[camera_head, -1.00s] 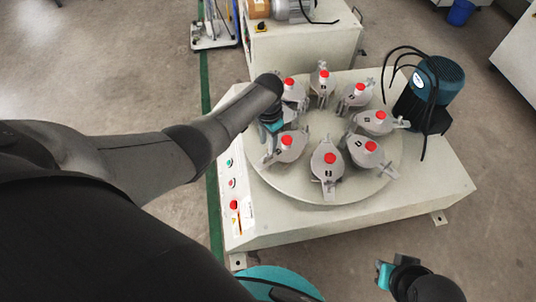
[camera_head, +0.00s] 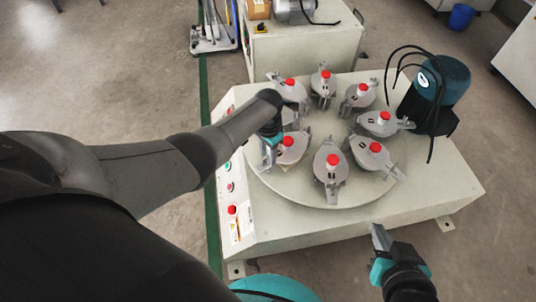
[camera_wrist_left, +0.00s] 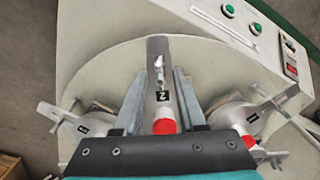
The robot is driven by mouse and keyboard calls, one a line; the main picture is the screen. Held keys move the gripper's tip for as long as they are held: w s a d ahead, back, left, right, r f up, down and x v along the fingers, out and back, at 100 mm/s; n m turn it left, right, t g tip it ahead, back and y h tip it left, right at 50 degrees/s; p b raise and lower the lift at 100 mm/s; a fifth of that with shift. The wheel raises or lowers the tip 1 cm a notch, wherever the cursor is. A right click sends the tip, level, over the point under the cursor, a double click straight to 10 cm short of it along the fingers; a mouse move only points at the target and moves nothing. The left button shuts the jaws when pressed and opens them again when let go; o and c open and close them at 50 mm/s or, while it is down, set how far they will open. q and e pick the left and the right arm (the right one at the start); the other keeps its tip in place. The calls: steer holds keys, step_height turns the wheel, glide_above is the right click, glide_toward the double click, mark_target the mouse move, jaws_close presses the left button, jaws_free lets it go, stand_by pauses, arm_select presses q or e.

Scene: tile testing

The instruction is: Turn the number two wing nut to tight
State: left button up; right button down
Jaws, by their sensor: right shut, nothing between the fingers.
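In the left wrist view the number two fixture points away from the camera, with a black label "2", a red cap (camera_wrist_left: 163,126) and a small metal wing nut (camera_wrist_left: 159,70) on its arm. My left gripper (camera_wrist_left: 160,88) is open, with one finger on each side of this arm. The wing nut lies between the fingers, and contact cannot be told. In the head view my left gripper (camera_head: 268,157) is at the left side of the round plate, beside a fixture (camera_head: 291,148), and partly hides it. My right gripper (camera_head: 379,238) is shut and empty, in front of the machine.
Several similar red-capped fixtures ring the round plate (camera_head: 265,184); two flank the fingers closely in the wrist view. A teal motor (camera_head: 446,82) with black cables stands at right. A button panel (camera_head: 232,190) lies along the left edge.

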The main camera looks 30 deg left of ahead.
arm_select(q)
steer(key=shift+f, duration=0.1)
stand_by(0.3)
jaws_close()
stand_by(0.4)
